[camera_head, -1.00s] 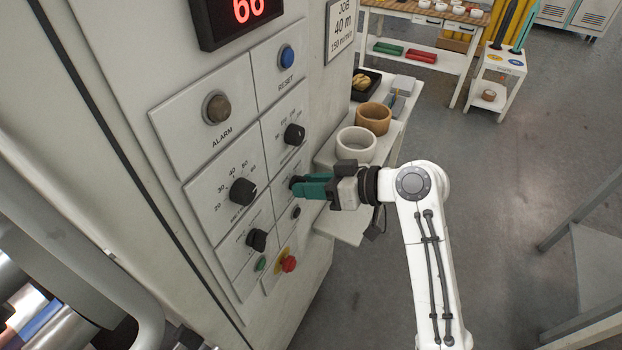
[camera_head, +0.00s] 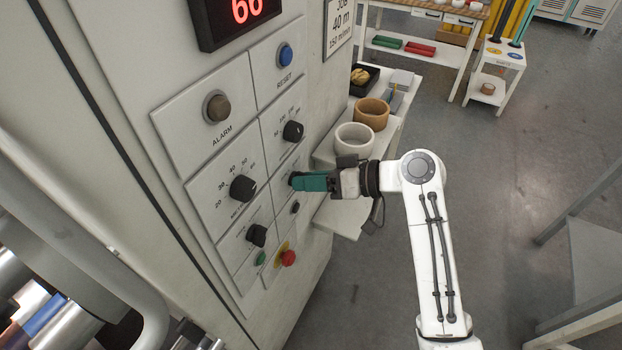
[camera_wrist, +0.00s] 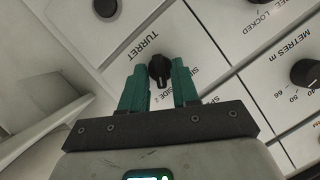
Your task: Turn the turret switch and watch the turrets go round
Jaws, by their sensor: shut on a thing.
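The turret switch (camera_wrist: 160,70) is a small black knob on a pale panel under the label TURRET in the wrist view. Lettering beside it reads SIDE 2; the rest is partly covered by my fingers. My gripper (camera_wrist: 158,74) has one teal finger on each side of the knob and is shut on it. In the head view my gripper (camera_head: 296,181) reaches the cabinet front from the right, and its fingers hide the switch. The knob's exact pointing direction is hard to tell. Shiny rollers (camera_head: 40,310) show at the lower left; I cannot tell if they belong to the turrets.
Around the switch are other black knobs (camera_head: 243,188), a red stop button (camera_head: 288,258), a green button (camera_head: 260,258), a blue reset button (camera_head: 286,55) and a brown alarm lamp (camera_head: 216,107).

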